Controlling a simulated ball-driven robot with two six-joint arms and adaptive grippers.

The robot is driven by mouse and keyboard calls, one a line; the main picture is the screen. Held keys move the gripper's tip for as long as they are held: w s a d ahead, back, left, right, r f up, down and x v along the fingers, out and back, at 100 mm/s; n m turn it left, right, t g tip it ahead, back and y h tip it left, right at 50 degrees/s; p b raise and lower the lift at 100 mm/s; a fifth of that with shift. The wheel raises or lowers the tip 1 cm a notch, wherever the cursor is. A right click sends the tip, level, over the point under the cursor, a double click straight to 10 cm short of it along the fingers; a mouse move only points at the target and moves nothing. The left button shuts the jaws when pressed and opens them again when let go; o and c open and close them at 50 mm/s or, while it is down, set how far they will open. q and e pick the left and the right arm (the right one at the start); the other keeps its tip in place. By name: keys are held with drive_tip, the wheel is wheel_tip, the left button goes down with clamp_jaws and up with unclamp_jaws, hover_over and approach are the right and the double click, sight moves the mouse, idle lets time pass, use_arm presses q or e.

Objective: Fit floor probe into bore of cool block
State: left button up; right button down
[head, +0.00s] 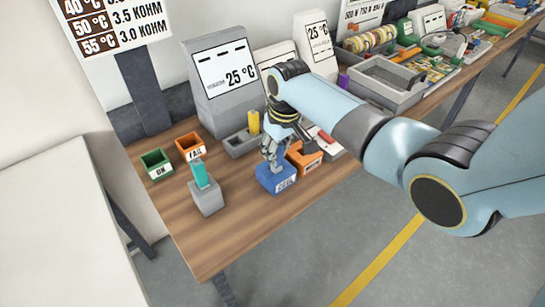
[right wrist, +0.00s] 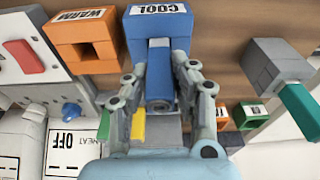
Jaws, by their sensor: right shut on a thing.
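The blue block marked COOL (head: 276,178) stands on the wooden bench, and it also shows in the right wrist view (right wrist: 140,28). My right gripper (head: 268,160) is directly above it, pointing down. In the right wrist view its fingers (right wrist: 160,85) are shut on a blue-grey probe (right wrist: 159,72), whose far end meets the top of the COOL block. Whether the end is inside the bore or only over it cannot be told. In the head view the gripper hides the probe. My left gripper is not in view.
An orange WARM block (head: 304,158) stands close to the right of COOL. A grey block (head: 206,199) with a teal piece upright in it (head: 200,174) stands to the left.

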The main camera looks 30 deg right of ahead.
drive_tip(key=f+b, duration=0.2)
drive_tip(key=f, duration=0.1)
drive_tip(key=shift+w+d, duration=0.1)
drive_tip(key=shift+w, duration=0.25)
drive_tip(key=shift+s+r, duration=0.25)
drive_tip(key=shift+r, duration=0.05)
drive_tip(key=shift+f, duration=0.15)
drive_tip(key=c, duration=1.5)
unclamp_jaws()
drive_tip(key=shift+f, duration=0.1)
drive_tip(key=o, duration=0.4)
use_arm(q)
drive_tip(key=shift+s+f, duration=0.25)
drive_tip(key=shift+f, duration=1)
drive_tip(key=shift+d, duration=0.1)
